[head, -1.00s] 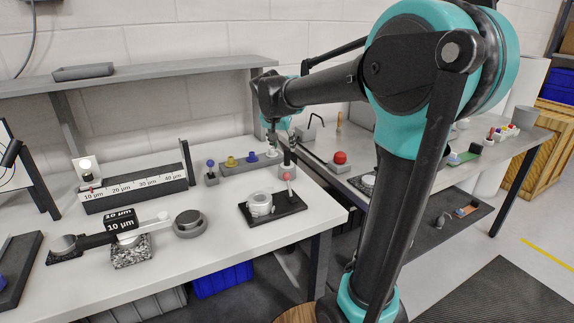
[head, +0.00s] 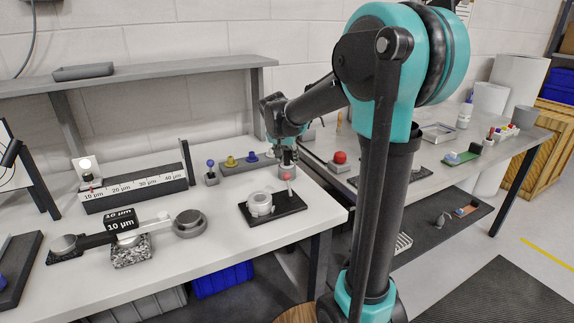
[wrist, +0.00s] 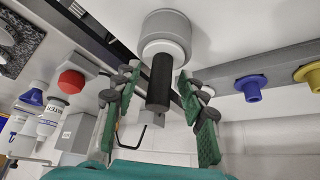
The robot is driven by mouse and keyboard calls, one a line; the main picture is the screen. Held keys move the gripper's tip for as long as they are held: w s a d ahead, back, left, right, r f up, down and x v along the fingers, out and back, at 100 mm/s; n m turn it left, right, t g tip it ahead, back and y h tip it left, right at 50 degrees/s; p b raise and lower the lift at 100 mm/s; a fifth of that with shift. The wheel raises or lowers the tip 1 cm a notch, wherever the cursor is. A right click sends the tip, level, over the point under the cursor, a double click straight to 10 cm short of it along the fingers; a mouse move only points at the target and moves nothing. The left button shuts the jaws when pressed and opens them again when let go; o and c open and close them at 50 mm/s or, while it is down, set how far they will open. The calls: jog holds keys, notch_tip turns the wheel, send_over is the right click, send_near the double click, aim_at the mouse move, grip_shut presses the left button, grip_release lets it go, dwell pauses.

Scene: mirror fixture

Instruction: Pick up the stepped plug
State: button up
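The stepped plug appears to be the upright piece in the wrist view (wrist: 166,38), with a wide pale-grey stepped body and a narrower black handle pointing towards the camera. My gripper (wrist: 158,98) is open, its green-padded fingers on either side of the black handle. I see gaps between the handle and both fingers, and nothing is gripped. In the head view my gripper (head: 287,142) hangs over the right end of the left bench, beside the grey rail.
A grey rail (wrist: 230,83) holds blue and yellow pieces close beside the plug. A black tray (head: 288,203) with a pale ring (head: 260,203) lies in front. A red button (head: 339,157) stands on the right bench.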

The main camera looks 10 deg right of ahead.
grip_shut()
jog(key=shift+r, duration=0.1)
